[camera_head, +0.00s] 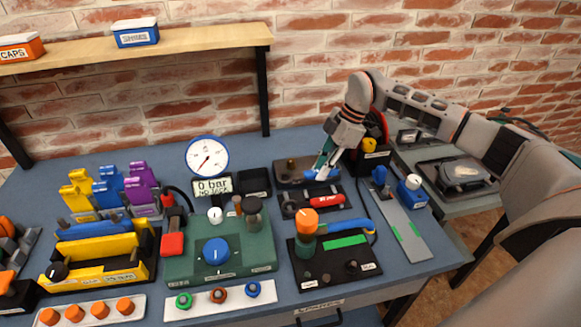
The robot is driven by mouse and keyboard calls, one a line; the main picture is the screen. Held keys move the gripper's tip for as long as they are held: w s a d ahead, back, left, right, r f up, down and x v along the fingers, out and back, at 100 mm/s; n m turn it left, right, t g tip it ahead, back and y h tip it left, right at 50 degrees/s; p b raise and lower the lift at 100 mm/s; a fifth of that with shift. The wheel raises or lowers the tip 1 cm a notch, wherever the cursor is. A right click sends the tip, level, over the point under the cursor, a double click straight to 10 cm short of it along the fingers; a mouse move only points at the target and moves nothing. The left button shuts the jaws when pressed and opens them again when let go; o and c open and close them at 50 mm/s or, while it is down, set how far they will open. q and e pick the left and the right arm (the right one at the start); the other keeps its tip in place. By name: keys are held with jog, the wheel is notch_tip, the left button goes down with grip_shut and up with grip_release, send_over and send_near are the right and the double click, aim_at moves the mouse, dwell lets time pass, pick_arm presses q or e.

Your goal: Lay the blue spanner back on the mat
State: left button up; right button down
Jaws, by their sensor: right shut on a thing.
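My right gripper (324,166) reaches down from the back right and is shut on the blue spanner (321,175). Only a short blue part of the spanner shows at the fingertips; the fingers hide some of it. It is at the front edge of a dark tray (287,179); I cannot tell whether it touches the surface. Just in front lies a dark mat (291,211) with a red-handled tool (327,202) on it. My left gripper is not in view.
A black board with an orange knob (307,217) and a blue-handled part stands in front. A green box with a blue knob (216,252) is to the left. A grey strip with a blue, white-capped bottle (411,190) is to the right. A brick wall and shelf (190,42) are behind.

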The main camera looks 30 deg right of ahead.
notch_tip(320, 180, down, 3)
jog(key=shift+r+b, duration=0.15)
jog(key=shift+b, duration=0.7)
jog(key=shift+f, duration=0.3)
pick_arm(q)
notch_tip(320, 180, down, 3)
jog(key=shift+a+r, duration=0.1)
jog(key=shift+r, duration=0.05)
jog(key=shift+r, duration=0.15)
pick_arm(e)
jog(key=shift+d+p, duration=0.2)
jog(key=shift+p, duration=0.25)
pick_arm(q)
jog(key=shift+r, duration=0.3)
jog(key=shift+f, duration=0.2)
